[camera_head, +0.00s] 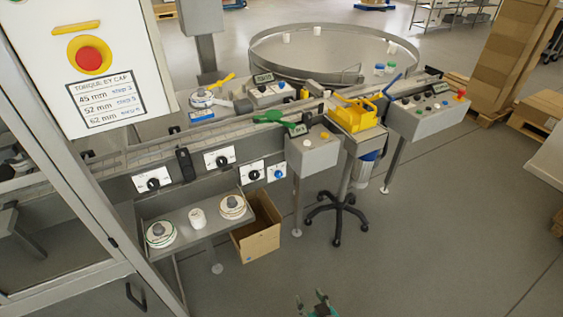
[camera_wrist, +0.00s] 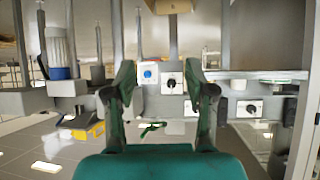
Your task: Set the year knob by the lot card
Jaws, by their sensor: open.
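Several dial knobs sit on white plates along the conveyor's front. In the head view they are a black knob at far left (camera_head: 153,183), a black knob right of it (camera_head: 221,160), a smaller black knob (camera_head: 254,174) and a blue knob (camera_head: 278,173). Labels on the plates are too small to read, so I cannot tell which is the year knob. I cannot make out a lot card. My gripper (camera_head: 318,302) is open and empty, low at the front, apart from the knobs. The wrist view looks upside down; the blue knob (camera_wrist: 149,74) and smaller black knob (camera_wrist: 171,83) show between my fingers.
A torque card (camera_head: 104,100) hangs under a red stop button (camera_head: 89,60) on the left cabinet. A shelf with reels (camera_head: 161,234) juts out below the knobs, beside a cardboard box (camera_head: 258,238). A wheeled stand (camera_head: 337,211) is to the right. The front floor is clear.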

